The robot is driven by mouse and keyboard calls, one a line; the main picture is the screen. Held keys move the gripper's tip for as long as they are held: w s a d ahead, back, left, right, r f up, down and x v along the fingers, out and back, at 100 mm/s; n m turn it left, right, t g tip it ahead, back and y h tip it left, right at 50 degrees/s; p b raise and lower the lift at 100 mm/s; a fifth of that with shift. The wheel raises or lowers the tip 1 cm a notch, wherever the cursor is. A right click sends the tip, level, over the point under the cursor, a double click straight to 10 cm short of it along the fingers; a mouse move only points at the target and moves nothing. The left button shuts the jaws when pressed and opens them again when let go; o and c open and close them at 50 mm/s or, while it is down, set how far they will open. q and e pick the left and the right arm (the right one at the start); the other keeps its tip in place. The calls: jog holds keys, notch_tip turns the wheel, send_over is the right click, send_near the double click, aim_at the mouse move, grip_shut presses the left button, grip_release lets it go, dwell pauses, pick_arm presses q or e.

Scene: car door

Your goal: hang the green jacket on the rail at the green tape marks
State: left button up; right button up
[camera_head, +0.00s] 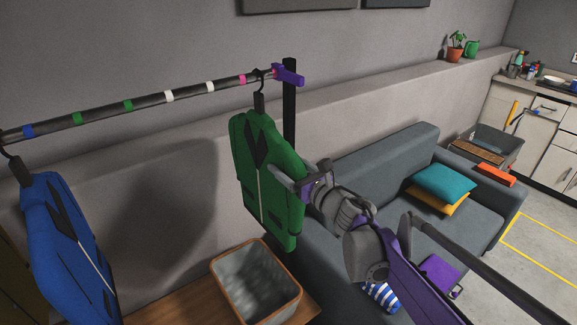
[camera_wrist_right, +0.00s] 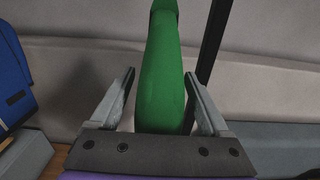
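The green jacket (camera_head: 262,180) hangs upright from a dark hanger (camera_head: 259,95). The hanger's hook is at the right end of the rail (camera_head: 105,110), between the pink tape and the purple end bracket. Two green tape marks (camera_head: 127,105) (camera_head: 78,118) are on the rail's left half, left of the jacket. My right gripper (camera_head: 290,178) is at the jacket's right side. In the right wrist view, the jacket (camera_wrist_right: 160,85) stands between the spread fingers of the right gripper (camera_wrist_right: 159,75), with a gap at the left finger. My left gripper is out of view.
A blue jacket (camera_head: 65,250) hangs at the rail's left end, near blue tape (camera_head: 28,131). White tape marks (camera_head: 169,95) lie between green and pink. A grey bin (camera_head: 257,285) stands below the green jacket. A sofa (camera_head: 400,160) is at right. Rail space between the jackets is clear.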

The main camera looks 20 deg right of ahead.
aim_at(302, 176)
jog(key=v, duration=1)
jog(key=shift+s+d+b, duration=0.15)
jog(key=shift+s+b, duration=0.15)
jog(key=shift+s, duration=0.1)
jog(key=m, duration=0.1)
jog(key=m+h, duration=0.1)
jog(key=shift+d+r+m+t, duration=0.3)
jog(key=shift+d+m, duration=0.05)
jog(key=shift+m, duration=0.05)
jog(key=s+d+f+m+g+h, duration=0.25)
jog(key=f+m+h, duration=0.2)
jog(key=m, duration=0.65)
jog(key=s+d+f+m+g+h, duration=0.1)
jog(key=s+d+f+m+h, duration=0.25)
jog(key=m, duration=0.75)
jog(key=s+a+f+m+g+y, duration=0.1)
jog(key=s+a+f+m+g, duration=0.3)
jog(key=s+f+m, duration=0.3)
jog(key=s+a+f+m+g+y+p, duration=0.1)
jog(key=s+a+f+m+g, duration=0.3)
jog(key=s+a+f+m, duration=0.2)
jog(key=s+f+m, duration=0.2)
jog(key=s+f, duration=0.1)
jog(key=s, duration=0.1)
jog(key=shift+s+a+f+g+y, duration=0.25)
jog(key=shift+a+f+g+y, duration=0.05)
jog(key=shift+a+g+y, duration=0.1)
jog(key=shift+w, duration=0.1)
